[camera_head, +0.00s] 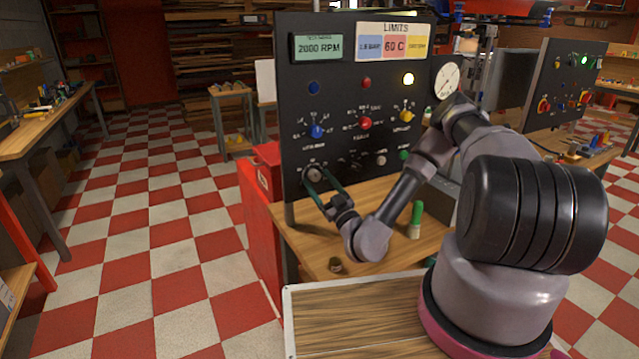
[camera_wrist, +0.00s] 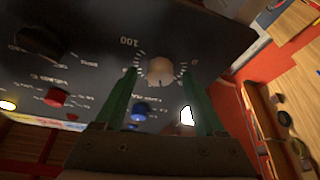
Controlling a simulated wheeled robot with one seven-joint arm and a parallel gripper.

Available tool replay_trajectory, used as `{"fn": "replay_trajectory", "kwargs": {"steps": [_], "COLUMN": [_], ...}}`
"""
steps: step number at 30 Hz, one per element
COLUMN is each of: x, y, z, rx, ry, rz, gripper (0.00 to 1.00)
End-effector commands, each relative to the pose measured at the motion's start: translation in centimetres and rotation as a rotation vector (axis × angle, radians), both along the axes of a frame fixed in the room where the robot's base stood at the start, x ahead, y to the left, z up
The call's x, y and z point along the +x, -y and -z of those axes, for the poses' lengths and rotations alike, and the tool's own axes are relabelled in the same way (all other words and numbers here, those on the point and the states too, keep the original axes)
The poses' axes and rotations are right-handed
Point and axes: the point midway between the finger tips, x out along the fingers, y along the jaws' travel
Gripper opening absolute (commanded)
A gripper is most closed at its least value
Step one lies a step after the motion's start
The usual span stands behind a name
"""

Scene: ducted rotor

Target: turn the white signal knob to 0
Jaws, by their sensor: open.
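The white knob (camera_head: 313,174) is at the lower left of the black control panel (camera_head: 345,110). In the wrist view the knob (camera_wrist: 160,71) looks cream, with a ring of tick marks and a "100" at its upper left. My gripper (camera_head: 316,180) is at this knob, with its two green fingers one on each side. In the wrist view the fingers (camera_wrist: 159,78) stand apart, with a gap visible on both sides of the knob. Whether either touches it is unclear. The knob's pointer is too blurred to read.
Blue (camera_head: 317,131), red (camera_head: 365,123) and yellow (camera_head: 406,116) knobs sit above on the panel. A small pale knob (camera_head: 381,159) and a green one (camera_head: 404,155) are to the right. A green-and-white marker-like object (camera_head: 415,220) stands on the wooden bench (camera_head: 315,245) below.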

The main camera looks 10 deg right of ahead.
Motion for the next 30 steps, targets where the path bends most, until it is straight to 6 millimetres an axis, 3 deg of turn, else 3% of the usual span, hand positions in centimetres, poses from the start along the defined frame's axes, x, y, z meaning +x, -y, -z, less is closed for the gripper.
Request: {"fn": "replay_trajectory", "kwargs": {"steps": [1,6,7,20,30], "x": [-0.01,-0.03,-0.03,-0.01,0.09], "y": [0.00,0.00,0.00,0.06,0.29], "z": [0.00,0.01,0.01,-0.05,-0.21], "rx": [0.000,0.000,0.000,-0.080,-0.338], "ry": [0.000,0.000,0.000,0.030,0.126], "rz": [0.000,0.000,0.000,-0.002,-0.002], "gripper": [0.68,0.03,0.00,0.00,0.00]}}
